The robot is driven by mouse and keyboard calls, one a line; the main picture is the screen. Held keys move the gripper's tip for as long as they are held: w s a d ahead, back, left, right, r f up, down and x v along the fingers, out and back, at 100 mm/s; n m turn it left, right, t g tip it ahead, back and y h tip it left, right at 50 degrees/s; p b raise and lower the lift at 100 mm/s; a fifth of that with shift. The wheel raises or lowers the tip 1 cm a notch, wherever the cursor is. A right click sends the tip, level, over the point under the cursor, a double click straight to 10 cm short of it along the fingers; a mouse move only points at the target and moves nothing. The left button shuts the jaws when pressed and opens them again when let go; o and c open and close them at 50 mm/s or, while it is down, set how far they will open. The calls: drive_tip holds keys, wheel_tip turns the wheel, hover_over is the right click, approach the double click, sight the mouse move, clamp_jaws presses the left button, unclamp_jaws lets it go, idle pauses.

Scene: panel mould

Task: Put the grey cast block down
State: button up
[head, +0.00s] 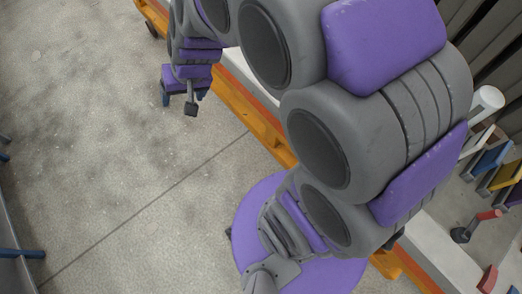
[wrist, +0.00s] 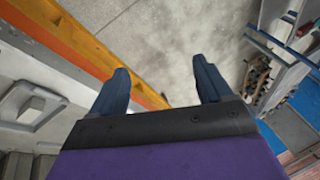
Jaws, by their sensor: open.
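My gripper (head: 184,97) is at the upper left of the head view, beside the orange rail and above the concrete floor. In the wrist view my gripper (wrist: 161,75) shows two dark blue fingers spread wide, with nothing between them. A pale grey raised block shape (wrist: 34,108) is at the left of the wrist view, on a light grey panel surface (wrist: 75,73), apart from the fingers. It may be the grey cast block; I cannot tell whether it is loose or part of the panel. No cast block shows clearly in the head view.
An orange rail (head: 246,109) edges the mould and also runs past the left finger in the wrist view (wrist: 82,45). Concrete floor (head: 110,130) lies open to the left. Shelving with dark items (wrist: 262,75) stands at the wrist view's right. Coloured racks (head: 490,165) stand right.

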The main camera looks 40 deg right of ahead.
drive_tip(key=s+d+r+n+g+h, duration=0.1)
drive_tip(key=s+d+g, duration=0.1)
drive_tip(key=s, duration=1)
drive_tip(key=s+d+r+n+g+h, duration=0.1)
drive_tip(key=s+d+g, duration=0.2)
drive_tip(key=s, duration=0.9)
drive_tip(key=shift+s+d+r+n+h, duration=0.25)
drive_tip(key=shift+s+d+n+h, duration=0.1)
drive_tip(key=shift+d+n+h, duration=0.05)
